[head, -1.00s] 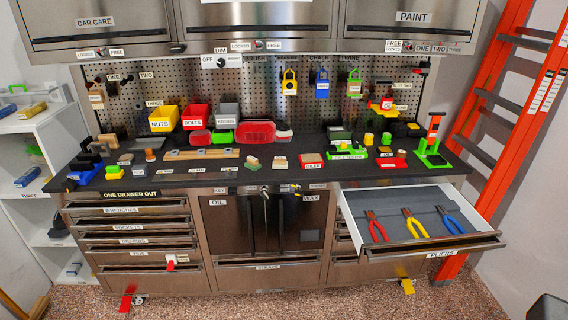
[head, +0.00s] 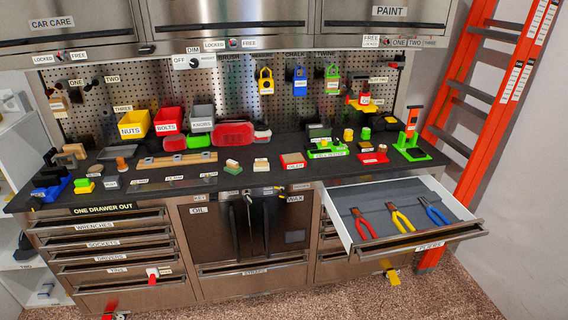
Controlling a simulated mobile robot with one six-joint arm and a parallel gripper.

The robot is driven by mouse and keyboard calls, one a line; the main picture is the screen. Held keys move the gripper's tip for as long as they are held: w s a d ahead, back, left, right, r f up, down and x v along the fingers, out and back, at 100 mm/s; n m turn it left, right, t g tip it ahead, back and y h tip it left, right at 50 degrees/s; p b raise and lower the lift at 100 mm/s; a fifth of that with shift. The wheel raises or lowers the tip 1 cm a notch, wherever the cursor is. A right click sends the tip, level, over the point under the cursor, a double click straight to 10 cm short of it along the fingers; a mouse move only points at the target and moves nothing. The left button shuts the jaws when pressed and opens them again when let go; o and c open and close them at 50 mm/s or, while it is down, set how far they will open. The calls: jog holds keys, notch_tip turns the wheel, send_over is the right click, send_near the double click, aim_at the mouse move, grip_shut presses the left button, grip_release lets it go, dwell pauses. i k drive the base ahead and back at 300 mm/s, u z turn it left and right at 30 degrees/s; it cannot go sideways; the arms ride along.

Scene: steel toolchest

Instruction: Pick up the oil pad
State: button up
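Two small pads lie near the front of the dark worktop, around the middle. The labels are too small to read, so I cannot tell which piece is the oil pad. My gripper is not in view.
The pliers drawer (head: 440,240) stands open at the right, jutting out below the worktop (head: 130,190). An orange ladder (head: 470,100) leans at the right. Nut and bolt bins (head: 168,122) stand at the back. The speckled floor (head: 330,302) in front is clear.

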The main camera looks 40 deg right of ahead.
aim_at(260, 164)
jog(key=z, duration=0.75)
jog(key=k, duration=0.95)
jog(key=u, duration=0.05)
jog(key=i, duration=0.75)
jog(key=z, duration=0.1)
